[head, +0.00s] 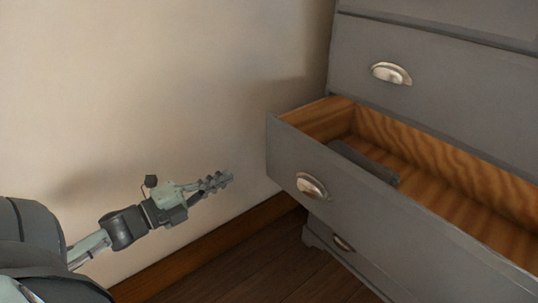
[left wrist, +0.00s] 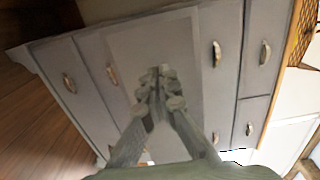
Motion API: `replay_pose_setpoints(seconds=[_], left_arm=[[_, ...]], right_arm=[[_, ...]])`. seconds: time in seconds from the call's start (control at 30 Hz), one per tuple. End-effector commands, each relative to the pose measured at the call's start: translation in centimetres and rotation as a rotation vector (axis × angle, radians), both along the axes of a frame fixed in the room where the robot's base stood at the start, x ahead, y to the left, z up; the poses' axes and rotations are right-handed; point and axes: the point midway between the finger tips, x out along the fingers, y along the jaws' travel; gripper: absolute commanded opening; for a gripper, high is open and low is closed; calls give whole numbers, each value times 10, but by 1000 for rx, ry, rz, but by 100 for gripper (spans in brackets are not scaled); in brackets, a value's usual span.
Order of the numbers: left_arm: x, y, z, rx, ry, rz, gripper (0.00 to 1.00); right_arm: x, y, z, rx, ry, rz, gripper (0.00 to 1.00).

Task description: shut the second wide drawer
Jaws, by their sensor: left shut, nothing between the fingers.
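The wide grey drawer (head: 350,198) stands pulled out from the dresser, with its wooden inside showing and a cup-shaped metal handle on its front. My left gripper (head: 218,182) is shut and empty. In the head view it shows to the left of the drawer front, apart from it. In the left wrist view the closed fingertips (left wrist: 160,84) show in front of a large grey drawer panel (left wrist: 150,45); I cannot tell the exact gap. My right gripper is not in view.
The grey dresser (head: 450,60) has a shut drawer above the open one and another drawer (head: 340,260) below it. A dark grey piece (head: 365,163) lies inside the open drawer. A beige wall (head: 150,80) is behind, with wooden floor (head: 250,270) below.

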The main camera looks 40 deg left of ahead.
Motion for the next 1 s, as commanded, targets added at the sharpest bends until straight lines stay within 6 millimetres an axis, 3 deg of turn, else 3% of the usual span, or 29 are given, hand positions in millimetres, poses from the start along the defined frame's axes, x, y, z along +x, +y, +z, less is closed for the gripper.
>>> replay_pose_setpoints(seconds=[0.17, 0.7, 1.0], left_arm=[[12, -5, 3, 12, -14, -20, 0], [114, -32, 4, 10, -13, -17, 0], [134, -38, 2, 9, -10, -16, 0]], right_arm=[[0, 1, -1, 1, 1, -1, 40], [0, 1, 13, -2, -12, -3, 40], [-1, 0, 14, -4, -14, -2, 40]])
